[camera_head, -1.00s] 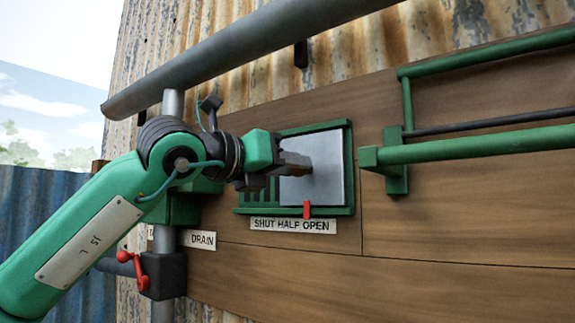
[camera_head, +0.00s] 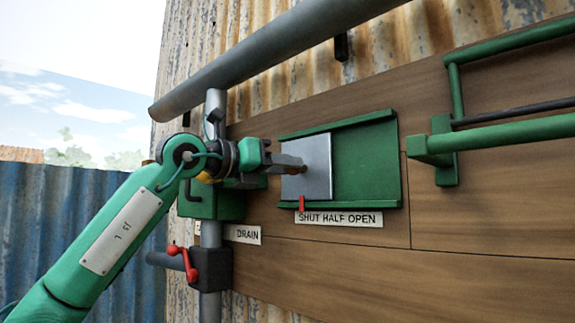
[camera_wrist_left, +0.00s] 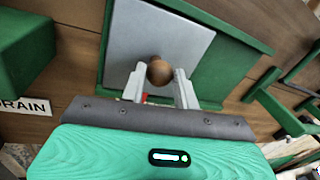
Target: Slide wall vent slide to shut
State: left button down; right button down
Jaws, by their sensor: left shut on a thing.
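The wall vent slide (camera_head: 316,160) is a flat grey plate at the left end of its green frame (camera_head: 368,158). No vent slots show now. Its red pointer (camera_head: 302,203) stands above the word SHUT on the white label (camera_head: 338,218). My left gripper (camera_head: 298,165) reaches in from the left and is shut on the slide's round wooden knob. In the left wrist view the knob (camera_wrist_left: 160,72) sits between the two fingertips, in front of the grey plate (camera_wrist_left: 157,35). My right gripper is not in view.
A green box (camera_head: 215,202) and a red-handled drain valve (camera_head: 180,258) are on the pipe left of the vent. A thick grey pipe (camera_head: 270,58) slants above. Green rails (camera_head: 500,140) stick out at the right. The planks below are clear.

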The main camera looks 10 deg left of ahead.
pick_arm(q)
jog(key=c, duration=1.3)
grip_release()
jog(key=shift+a+r, duration=0.15)
jog(key=shift+a, duration=0.05)
jog(key=shift+o, duration=1.2)
jog(key=shift+w, duration=0.1)
jog(key=shift+a, duration=0.1)
jog(key=b+v, duration=0.6)
jog(key=v, duration=0.8)
jog(key=shift+w, duration=0.15)
